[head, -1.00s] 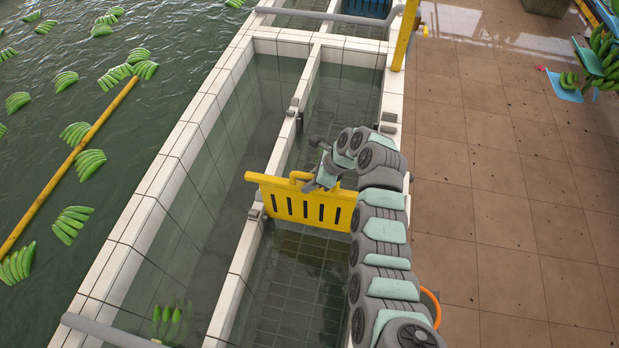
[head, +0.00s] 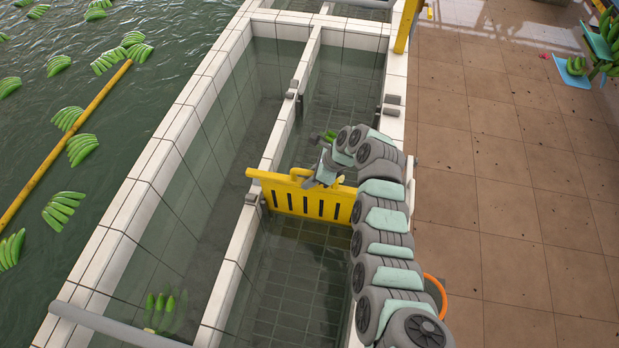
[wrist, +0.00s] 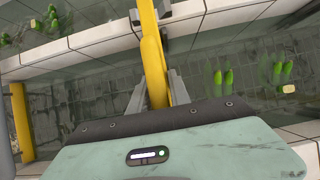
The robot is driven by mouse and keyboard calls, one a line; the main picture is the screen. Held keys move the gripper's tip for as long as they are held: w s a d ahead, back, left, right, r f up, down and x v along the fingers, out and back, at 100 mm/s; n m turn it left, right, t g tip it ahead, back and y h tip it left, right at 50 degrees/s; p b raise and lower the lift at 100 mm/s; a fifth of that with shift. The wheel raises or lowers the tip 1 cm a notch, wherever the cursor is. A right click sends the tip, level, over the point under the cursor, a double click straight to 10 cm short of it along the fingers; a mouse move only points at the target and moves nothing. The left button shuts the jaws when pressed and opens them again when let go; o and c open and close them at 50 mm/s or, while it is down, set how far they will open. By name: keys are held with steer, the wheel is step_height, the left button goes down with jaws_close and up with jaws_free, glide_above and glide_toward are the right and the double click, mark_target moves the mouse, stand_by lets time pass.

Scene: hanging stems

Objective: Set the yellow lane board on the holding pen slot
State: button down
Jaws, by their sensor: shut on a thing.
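The yellow lane board (head: 310,202) is a slotted panel with a raised handle on its top edge. My gripper (head: 318,178) is shut on this handle. The board stands upright across the right-hand channel. Its left end is over the middle wall, just above and beyond a grey bracket (head: 252,199); its right end is hidden behind my arm. A farther pair of grey brackets (head: 292,88) (head: 392,101) stands on the walls of the same channel. In the wrist view the fingers (wrist: 158,92) flank the yellow handle (wrist: 153,62). I cannot tell which brackets are the holding pen slot.
White-tiled walls (head: 150,170) border the channels. Green bananas float in the left water beside a yellow boom (head: 65,143), and some sit in the left channel (head: 160,308). A yellow post (head: 407,28) rises at the right wall. The tiled floor (head: 510,180) at right is mostly clear.

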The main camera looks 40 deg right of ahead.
mark_target(315, 191)
steer(key=shift+f+b, duration=3.2)
steer(key=shift+f, duration=0.5)
steer(key=shift+f+b, duration=0.35)
steer(key=shift+f, duration=1.05)
jaws_free()
steer(key=p+v, duration=0.3)
steer(key=v, duration=0.1)
steer(key=shift+w, duration=0.1)
steer(key=shift+p+v, duration=2.85)
steer(key=shift+v, duration=0.25)
steer(key=shift+a, duration=0.1)
